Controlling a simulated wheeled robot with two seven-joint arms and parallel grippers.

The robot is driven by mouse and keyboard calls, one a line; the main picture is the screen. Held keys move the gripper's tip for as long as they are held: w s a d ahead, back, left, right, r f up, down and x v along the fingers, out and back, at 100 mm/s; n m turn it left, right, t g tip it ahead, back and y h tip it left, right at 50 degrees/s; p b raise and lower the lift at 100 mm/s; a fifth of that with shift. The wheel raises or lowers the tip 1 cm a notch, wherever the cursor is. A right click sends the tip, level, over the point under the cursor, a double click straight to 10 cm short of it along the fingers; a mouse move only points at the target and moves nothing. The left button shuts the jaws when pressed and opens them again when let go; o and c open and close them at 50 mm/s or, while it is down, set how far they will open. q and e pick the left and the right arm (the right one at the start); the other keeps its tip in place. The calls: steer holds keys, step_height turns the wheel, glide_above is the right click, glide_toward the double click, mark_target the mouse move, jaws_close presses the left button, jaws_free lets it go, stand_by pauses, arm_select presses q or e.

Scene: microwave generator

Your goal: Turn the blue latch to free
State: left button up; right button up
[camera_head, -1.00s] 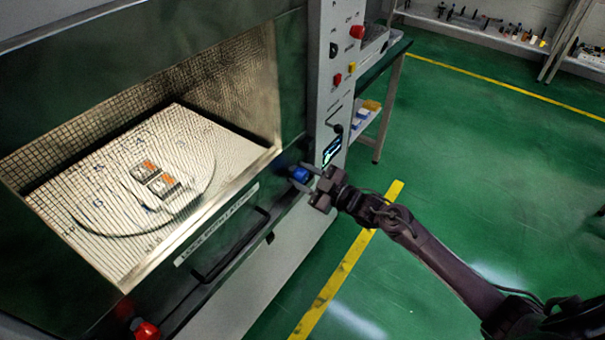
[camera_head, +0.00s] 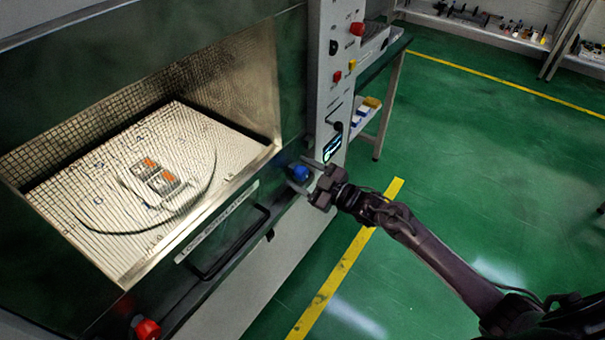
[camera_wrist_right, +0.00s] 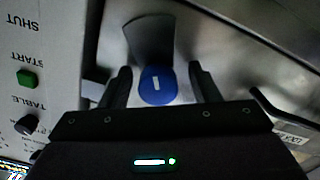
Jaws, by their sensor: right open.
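The blue latch (camera_head: 299,172) is a round blue knob at the right end of the microwave's front sill. In the right wrist view the blue latch (camera_wrist_right: 158,86) shows a short white mark, with a dark flat plate (camera_wrist_right: 150,40) just beyond it. My right gripper (camera_head: 302,176) is open, with its fingers pointing at the latch. In the right wrist view the fingers of my right gripper (camera_wrist_right: 164,84) stand on either side of the latch, with gaps visible. I cannot tell whether either finger touches it. My left gripper is not in view.
A red knob (camera_head: 147,328) sits at the sill's left end. A black handle (camera_head: 230,243) runs along the front. The control panel (camera_head: 322,100) with buttons rises beside the latch. The chamber holds a turntable plate (camera_head: 110,200) with small modules. Green floor (camera_head: 480,180) lies open at right.

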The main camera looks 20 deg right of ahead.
steer(key=v, duration=0.8)
steer(key=shift+b, duration=0.45)
steer(key=s+d+f+m+g+h, duration=0.2)
steer(key=s+f+m+h, duration=0.15)
steer(key=f, duration=0.75)
steer(key=s+d+f+m+g+h, duration=0.1)
steer(key=s+d+f+m+h, duration=0.3)
steer(key=f, duration=0.7)
steer(key=s+d+f+g+h, duration=0.15)
steer(key=s+f, duration=0.35)
steer(key=f, duration=0.5)
steer(key=s+a+f+m+g, duration=0.1)
steer(key=s+f, duration=0.4)
steer(key=s, duration=0.5)
steer(key=s+a+f+m+g+h, duration=0.1)
steer(key=s+a+f+g, duration=0.2)
steer(key=s+f, duration=0.3)
steer(key=s+a+f+m+g+h, duration=0.1)
steer(key=s+f+g, duration=0.3)
steer(key=s, duration=1.1)
steer(key=shift+s+a+f+g, duration=0.35)
steer(key=shift+a+f, duration=0.3)
steer(key=shift+f, duration=0.25)
